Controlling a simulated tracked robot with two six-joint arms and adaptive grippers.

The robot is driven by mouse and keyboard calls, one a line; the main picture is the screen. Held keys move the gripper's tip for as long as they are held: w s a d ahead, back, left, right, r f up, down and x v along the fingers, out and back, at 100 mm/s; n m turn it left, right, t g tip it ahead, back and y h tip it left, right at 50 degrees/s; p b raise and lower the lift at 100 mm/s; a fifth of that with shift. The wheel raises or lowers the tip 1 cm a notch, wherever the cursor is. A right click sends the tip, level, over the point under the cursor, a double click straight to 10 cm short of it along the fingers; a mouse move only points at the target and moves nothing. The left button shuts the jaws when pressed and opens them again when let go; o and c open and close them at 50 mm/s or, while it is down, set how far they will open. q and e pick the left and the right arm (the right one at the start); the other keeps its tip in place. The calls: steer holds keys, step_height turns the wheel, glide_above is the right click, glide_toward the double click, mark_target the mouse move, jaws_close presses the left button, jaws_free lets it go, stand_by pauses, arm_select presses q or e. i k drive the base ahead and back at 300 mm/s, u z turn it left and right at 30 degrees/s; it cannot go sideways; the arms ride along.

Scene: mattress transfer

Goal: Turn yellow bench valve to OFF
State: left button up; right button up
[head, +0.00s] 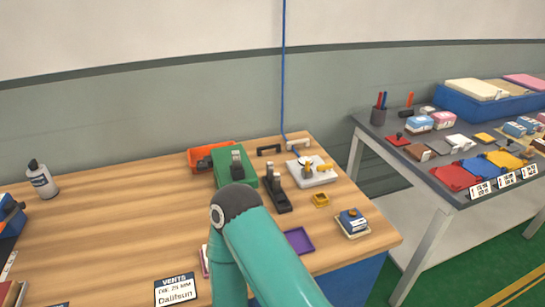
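The yellow bench valve appears to be the small fitting with yellow parts (325,168) on a pale grey plate (312,178), toward the back right of the wooden bench. Its handle is too small to read the setting, and I see no legible ON or OFF mark. One of my teal arms rises from the bottom middle, in front of the bench, and bends at a dark joint. Neither gripper is in view, and nothing of mine touches the valve.
Left of the valve are a black upright tool (279,194), a green box (234,167) and an orange bin (204,157). A grey table (450,190) stands right. The bench's left middle is clear.

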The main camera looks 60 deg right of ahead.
mark_target(322, 167)
steer(key=u, duration=0.3)
steer(key=k, duration=1.6)
steer(key=z, duration=0.7)
steer(key=i, duration=0.75)
steer(key=z, duration=0.2)
